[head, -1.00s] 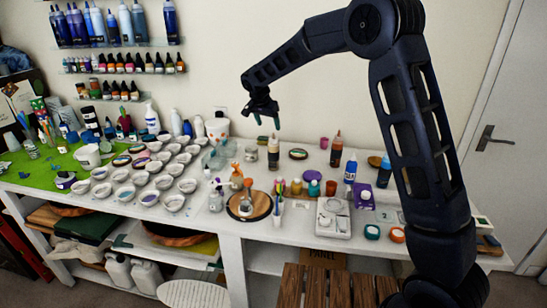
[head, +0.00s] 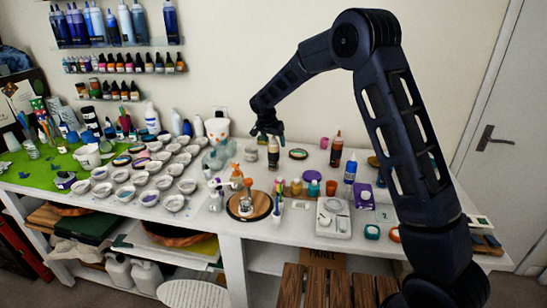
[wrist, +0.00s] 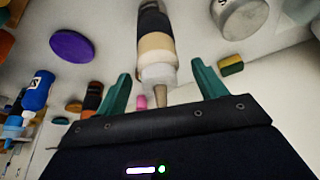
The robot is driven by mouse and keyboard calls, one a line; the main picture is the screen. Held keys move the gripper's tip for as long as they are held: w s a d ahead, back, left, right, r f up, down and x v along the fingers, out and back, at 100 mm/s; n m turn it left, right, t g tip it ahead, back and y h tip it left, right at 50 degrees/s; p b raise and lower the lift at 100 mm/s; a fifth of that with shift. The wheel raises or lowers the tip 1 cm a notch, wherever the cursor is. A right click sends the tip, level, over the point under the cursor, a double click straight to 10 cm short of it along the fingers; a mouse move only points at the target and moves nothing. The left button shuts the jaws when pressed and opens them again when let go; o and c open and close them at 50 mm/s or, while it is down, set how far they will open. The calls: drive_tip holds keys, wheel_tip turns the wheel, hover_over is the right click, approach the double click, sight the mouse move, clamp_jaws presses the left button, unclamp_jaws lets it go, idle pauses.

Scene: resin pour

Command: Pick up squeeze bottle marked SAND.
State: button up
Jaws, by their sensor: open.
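A squeeze bottle (head: 273,156) with a dark label band stands upright on the white table. In the wrist view the same bottle (wrist: 155,44) shows a sand-coloured body, a whitish cap and a tan nozzle; I cannot read its label. My gripper (head: 268,137) is right at the bottle's top in the head view and hides its nozzle. In the wrist view the green fingertips of my gripper (wrist: 162,85) are spread wide, with the nozzle and cap between them and clear gaps on both sides. The gripper is open and holds nothing.
A similar bottle (head: 336,152) with brown content stands to the right, with a blue bottle (head: 350,170) in front of it. A round wooden board (head: 262,206) with items is in front. Several white cups (head: 173,203) crowd the left. A dark, colourful disc (head: 298,154) lies close by.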

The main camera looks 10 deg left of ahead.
drive_tip(key=c, duration=1.5)
